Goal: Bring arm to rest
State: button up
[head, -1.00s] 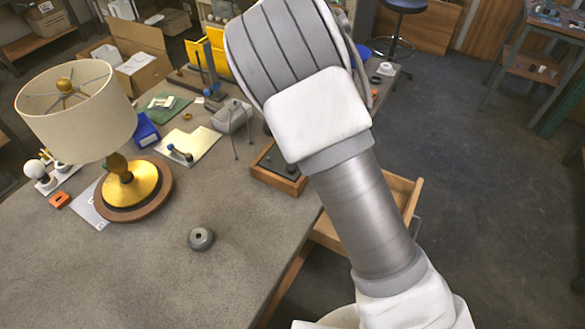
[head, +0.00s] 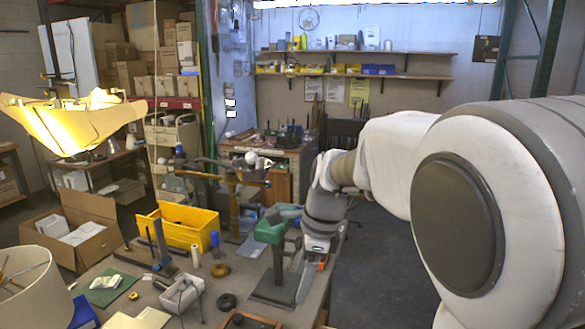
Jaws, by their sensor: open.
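My arm comes in from the right in the head view and reaches forward over the far right part of the workbench. My gripper (head: 314,262) is at its end, pointing down near the bench's right edge, beside a green tool on a stand (head: 272,232). The gripper is small in view and its fingertips are hard to make out. It is open, and I see nothing held in it. The cream lampshade (head: 30,290) is cut off at the lower left; the lamp's base is out of view.
A cardboard box (head: 75,230) stands behind at left. Open floor (head: 365,285) lies right of the bench.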

jog(key=s+d+r+n+t+h, duration=0.1)
jog(key=s+d+r+n+t, duration=0.1)
jog(key=s+d+n, duration=0.4)
jog(key=s+d+r+n+t+h, duration=0.1)
jog(key=s+d+n, duration=0.5)
jog(key=s+n, duration=0.6)
jog(key=s+r+t, duration=0.1)
jog(key=s, duration=0.1)
jog(key=shift+s+r+t, duration=0.3)
jog(key=shift+r, duration=0.1)
jog(key=shift+d, duration=0.1)
